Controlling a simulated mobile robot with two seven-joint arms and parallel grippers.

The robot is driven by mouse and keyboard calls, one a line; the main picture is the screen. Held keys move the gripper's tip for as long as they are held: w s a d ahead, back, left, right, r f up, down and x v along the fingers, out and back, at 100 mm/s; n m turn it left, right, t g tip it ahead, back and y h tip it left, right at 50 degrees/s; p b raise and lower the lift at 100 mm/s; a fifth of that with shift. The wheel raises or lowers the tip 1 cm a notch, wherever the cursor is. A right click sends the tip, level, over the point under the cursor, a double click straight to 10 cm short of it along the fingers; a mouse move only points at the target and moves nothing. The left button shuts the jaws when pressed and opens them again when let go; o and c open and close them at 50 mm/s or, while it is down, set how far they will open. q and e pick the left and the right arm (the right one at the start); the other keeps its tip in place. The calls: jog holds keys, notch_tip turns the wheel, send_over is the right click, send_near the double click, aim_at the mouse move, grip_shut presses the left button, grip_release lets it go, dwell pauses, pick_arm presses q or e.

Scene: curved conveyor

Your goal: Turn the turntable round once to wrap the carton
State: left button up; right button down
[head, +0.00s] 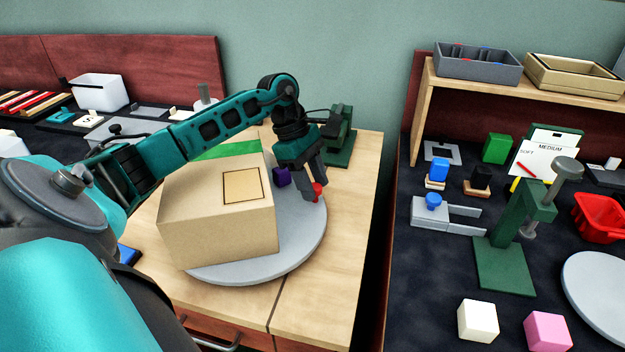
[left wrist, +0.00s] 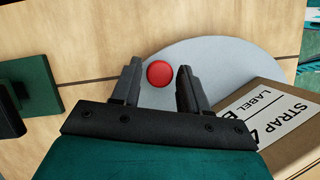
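The cardboard carton (head: 215,235) stands on the grey round turntable (head: 305,235), with a green strip and a dark-outlined tan square on its top. In the left wrist view the carton (left wrist: 290,125) shows a white label with printed words. A red knob (head: 318,190) sits near the turntable's rim; it is also in the left wrist view (left wrist: 159,74). My left gripper (head: 312,192) is lowered at the knob. Its fingers (left wrist: 160,82) are apart, one on each side of the knob, with narrow gaps showing. My right gripper is out of view.
A purple block (head: 282,177) is beside the carton. A green stand (head: 342,140) is at the wooden table's back edge. A gap separates this table from the dark table (head: 430,310) on the right, which holds a green press (head: 505,260), blocks and a red bin (head: 598,218).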

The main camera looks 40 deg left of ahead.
pick_arm(q)
grip_shut()
jog(key=shift+w+a, duration=0.1)
jog(key=shift+a, duration=0.05)
dwell(0.4)
